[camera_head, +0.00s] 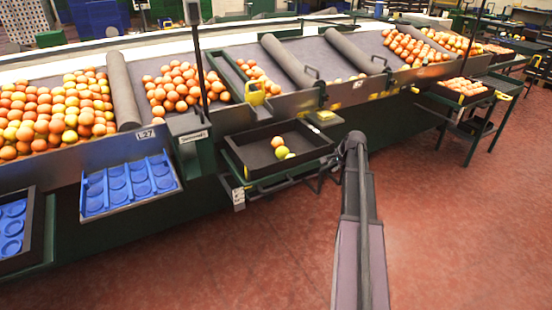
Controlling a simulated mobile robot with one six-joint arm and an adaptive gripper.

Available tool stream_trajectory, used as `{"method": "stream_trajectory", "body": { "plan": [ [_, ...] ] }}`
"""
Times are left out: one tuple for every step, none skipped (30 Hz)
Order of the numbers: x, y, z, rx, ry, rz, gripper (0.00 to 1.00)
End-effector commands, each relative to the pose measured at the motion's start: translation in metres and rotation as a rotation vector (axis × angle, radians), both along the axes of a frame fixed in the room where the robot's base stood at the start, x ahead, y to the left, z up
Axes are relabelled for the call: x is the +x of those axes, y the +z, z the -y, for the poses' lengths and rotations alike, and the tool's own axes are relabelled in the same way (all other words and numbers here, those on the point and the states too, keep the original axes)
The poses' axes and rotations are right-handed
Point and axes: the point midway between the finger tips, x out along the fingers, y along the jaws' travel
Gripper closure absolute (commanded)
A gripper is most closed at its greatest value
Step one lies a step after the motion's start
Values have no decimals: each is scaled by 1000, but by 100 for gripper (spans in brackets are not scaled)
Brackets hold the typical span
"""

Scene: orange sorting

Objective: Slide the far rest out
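A black tray (245,140) with a few orange and yellow-green fruits (281,149) sits below the front of the sorting bench, on a dark support frame (285,183). Farther right, another dark tray (437,91) of oranges stands on a dark-green stand (478,138). I cannot tell which support is the far rest. My arm (359,215) reaches up from the bottom edge, its visible end just right of the near black tray. Dark parts show between that end and the tray's right side, but my gripper's fingers cannot be made out, nor whether they touch anything.
The sloping bench holds many oranges (55,115) between dark roller dividers (123,92). A blue tray (130,187) hangs at the left front, with another blue tray (12,228) beside it. A dark post (199,60) rises before the bench. Red floor (460,230) is clear at right.

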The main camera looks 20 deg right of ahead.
Motion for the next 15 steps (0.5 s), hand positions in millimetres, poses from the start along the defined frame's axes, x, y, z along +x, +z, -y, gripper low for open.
{"method": "stream_trajectory", "body": {
  "plan": [
    [0,0,0,0,0,0,100],
    [0,0,0,0,0,0,100],
    [0,0,0,0,0,0,100],
    [0,0,0,0,0,0,100],
    [0,0,0,0,0,-1,100],
    [0,0,0,0,0,-1,100],
    [0,0,0,0,0,-1,100],
    [0,0,0,0,0,-1,100],
    [-1,0,0,0,0,-1,100],
    [-1,0,0,0,0,-1,100],
    [-2,0,0,0,0,-1,100],
    [-3,0,0,0,0,-1,100],
    [-3,0,0,0,0,-2,100],
    [-4,0,0,0,0,-2,100],
    [-6,0,0,0,0,-2,100]
  ]
}}
